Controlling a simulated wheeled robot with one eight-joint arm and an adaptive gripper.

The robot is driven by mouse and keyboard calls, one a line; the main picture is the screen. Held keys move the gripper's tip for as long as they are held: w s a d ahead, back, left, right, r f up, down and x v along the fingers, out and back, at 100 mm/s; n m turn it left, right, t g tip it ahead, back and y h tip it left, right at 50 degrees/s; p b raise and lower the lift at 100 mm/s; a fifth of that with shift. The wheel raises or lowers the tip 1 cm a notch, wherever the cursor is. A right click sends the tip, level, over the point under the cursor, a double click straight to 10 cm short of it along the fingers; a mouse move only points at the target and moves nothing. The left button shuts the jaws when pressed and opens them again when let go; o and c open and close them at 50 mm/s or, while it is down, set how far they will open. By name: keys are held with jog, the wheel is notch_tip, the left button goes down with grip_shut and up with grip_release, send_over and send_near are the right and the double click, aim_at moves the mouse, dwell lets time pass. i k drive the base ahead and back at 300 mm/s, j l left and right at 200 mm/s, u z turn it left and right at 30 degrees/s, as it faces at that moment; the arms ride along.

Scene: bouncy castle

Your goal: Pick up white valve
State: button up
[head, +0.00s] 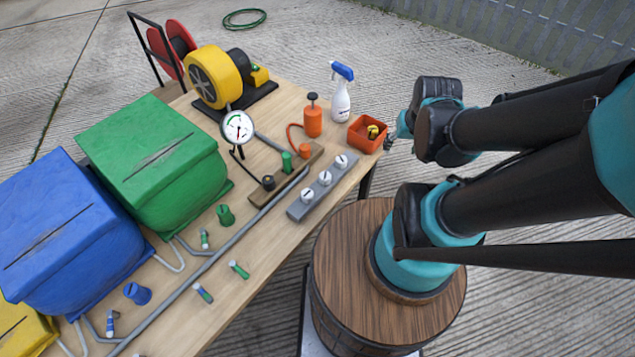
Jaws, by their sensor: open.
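Three white round valve-like pieces sit in a row on a grey bar (318,192) on the wooden table. The nearest white valve (307,195) is at the lower left of the bar, the middle white valve (325,178) is at its centre, and the far white valve (341,161) is at its upper right. My gripper (388,144) is at the table's right edge, beside the orange bin and to the right of the far valve. It is open and apart from all three valves. Its fingers look small and are partly hidden by my arm.
An orange bin (357,140) with a yellow piece inside stands between my gripper and the spray bottle (341,100). Green (160,160) and blue (60,235) boxes fill the left.

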aim_at(307, 194)
jog(key=l+u, duration=0.1)
jog(key=u, duration=0.3)
jog(key=l+u, duration=0.1)
jog(key=u, duration=0.25)
jog(key=k+u, duration=0.1)
jog(key=u, duration=0.3)
jog(key=i+j+u, duration=0.15)
jog(key=u, duration=2)
jog(key=k+z, duration=0.15)
jog(key=z, duration=0.6)
jog(key=l+z, duration=0.1)
jog(key=z, duration=0.3)
jog(key=k+l+z, duration=0.1)
jog(key=z, duration=0.3)
jog(key=l+z, duration=0.1)
jog(key=z, duration=0.35)
jog(key=k+l, duration=0.3)
jog(key=l, duration=0.2)
jog(key=k+l, duration=0.3)
jog(key=l, duration=0.15)
